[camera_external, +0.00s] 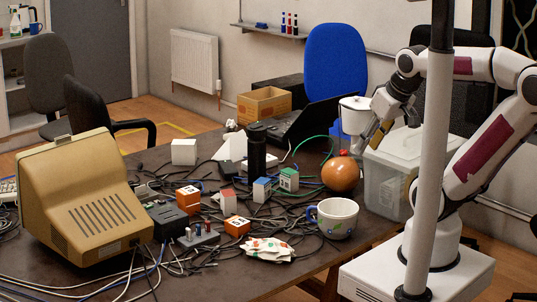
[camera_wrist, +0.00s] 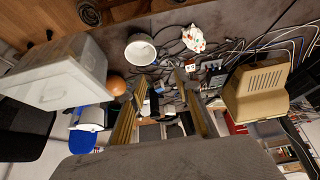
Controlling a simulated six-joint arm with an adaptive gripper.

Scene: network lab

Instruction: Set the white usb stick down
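My gripper (camera_external: 372,136) is raised above the right side of the table, beside the clear lidded bin, with its fingers pointing down to the left. In the wrist view my gripper (camera_wrist: 160,84) has its two yellowish fingers well apart, and the cluttered table shows between them. I cannot make out a white usb stick between the fingers. I cannot tell any small white piece on the table as the usb stick either. A small hub (camera_external: 197,236) with upright plugs stands among the cables at the front; its details are too small to read.
The clear bin (camera_external: 392,185) stands close below my gripper, near an orange ball (camera_external: 340,175). A patterned mug (camera_external: 334,218), a crumpled cloth (camera_external: 268,250), a black cylinder (camera_external: 256,147) and a beige monitor (camera_external: 85,200) crowd the table (camera_external: 305,275). Cables cover much of the middle.

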